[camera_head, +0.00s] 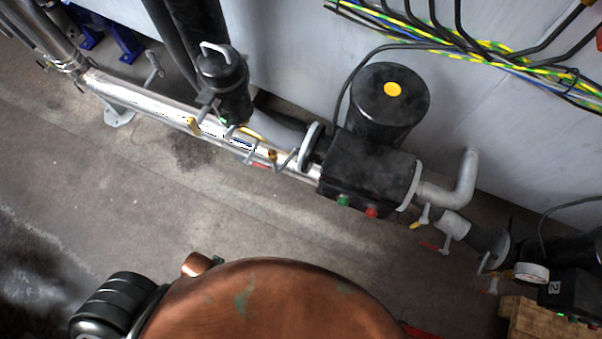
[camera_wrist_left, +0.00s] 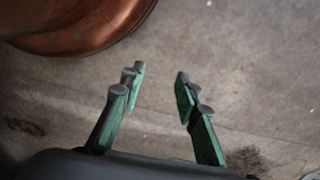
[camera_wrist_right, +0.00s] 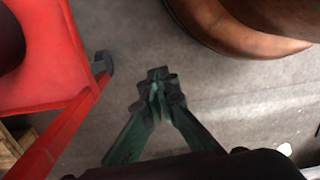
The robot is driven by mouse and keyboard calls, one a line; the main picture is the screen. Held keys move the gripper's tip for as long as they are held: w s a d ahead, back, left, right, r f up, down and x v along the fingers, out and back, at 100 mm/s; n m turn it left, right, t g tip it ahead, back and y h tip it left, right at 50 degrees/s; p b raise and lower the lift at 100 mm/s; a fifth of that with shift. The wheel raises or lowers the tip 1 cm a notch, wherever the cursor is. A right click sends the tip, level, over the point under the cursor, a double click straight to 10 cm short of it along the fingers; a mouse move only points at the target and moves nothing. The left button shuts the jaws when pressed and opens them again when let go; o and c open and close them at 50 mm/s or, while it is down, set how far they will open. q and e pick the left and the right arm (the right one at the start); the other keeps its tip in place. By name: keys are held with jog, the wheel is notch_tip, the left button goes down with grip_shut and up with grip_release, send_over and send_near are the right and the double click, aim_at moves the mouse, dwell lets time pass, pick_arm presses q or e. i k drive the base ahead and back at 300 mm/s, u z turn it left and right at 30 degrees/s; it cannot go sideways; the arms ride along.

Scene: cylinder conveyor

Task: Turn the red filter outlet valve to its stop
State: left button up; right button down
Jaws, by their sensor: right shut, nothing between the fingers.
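In the head view a metal pipe (camera_head: 150,97) runs along the wall, with a black filter-like canister (camera_head: 222,82) above it. A small red handle (camera_head: 260,165) shows low on the pipe, right of the canister. I cannot tell which one is the filter outlet valve, nor how far either is turned. My left gripper (camera_wrist_left: 158,82) is open and empty above bare floor. My right gripper (camera_wrist_right: 158,82) is shut and empty above the floor. Neither gripper shows in the head view or touches a valve.
A black pump (camera_head: 370,172) with green and red buttons stands in the pipe line. A red frame (camera_wrist_right: 45,65) stands left of my right gripper. Open floor (camera_head: 120,210) lies before the pipe.

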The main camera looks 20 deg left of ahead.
aim_at(246, 162)
jog(key=z, duration=0.2)
jog(key=k, duration=0.9)
jog(key=u, duration=1.2)
jog(key=i, duration=0.5)
jog(key=u, duration=0.05)
